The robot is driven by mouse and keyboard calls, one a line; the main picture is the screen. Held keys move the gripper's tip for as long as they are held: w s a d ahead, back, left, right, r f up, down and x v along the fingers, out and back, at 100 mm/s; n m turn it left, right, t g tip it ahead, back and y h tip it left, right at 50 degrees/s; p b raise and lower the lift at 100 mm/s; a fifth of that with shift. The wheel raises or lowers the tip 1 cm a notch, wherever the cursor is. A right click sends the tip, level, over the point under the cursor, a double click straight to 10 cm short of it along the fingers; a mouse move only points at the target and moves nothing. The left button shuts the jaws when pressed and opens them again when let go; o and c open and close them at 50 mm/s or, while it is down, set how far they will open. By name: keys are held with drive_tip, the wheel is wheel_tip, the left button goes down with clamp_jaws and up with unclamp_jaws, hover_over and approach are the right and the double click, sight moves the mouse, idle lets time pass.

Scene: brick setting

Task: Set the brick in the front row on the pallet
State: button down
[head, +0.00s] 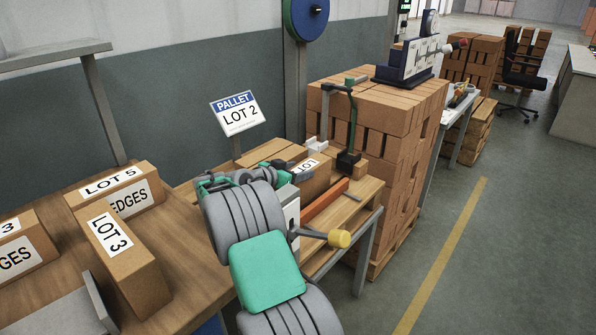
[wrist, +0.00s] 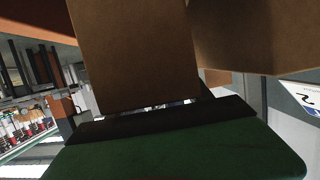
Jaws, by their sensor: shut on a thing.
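My gripper (wrist: 165,118) is shut on a brown brick (wrist: 135,55), which rises from the jaws in the wrist view. In the head view my arm reaches over the pallet (head: 362,195) and hides most of the jaws. A brick with a white LOT label (head: 316,182) shows just beyond my wrist, partly covered; it appears to be the held one. Other bricks (head: 268,150) lie behind it on the pallet. One brick (wrist: 240,40) is close on the right in the wrist view. I cannot tell whether the held brick touches the pallet.
A PALLET LOT 2 sign (head: 238,112) stands behind. An orange bar (head: 325,200) lies along the pallet's front side. A green post (head: 352,120) stands at its right, before a tall brick stack (head: 400,150). Labelled bricks, including LOT 3 (head: 130,262), stand on the left table.

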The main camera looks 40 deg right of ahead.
drive_tip(key=shift+r, duration=0.15)
drive_tip(key=c, duration=0.7)
unclamp_jaws()
drive_tip(key=o, duration=0.3)
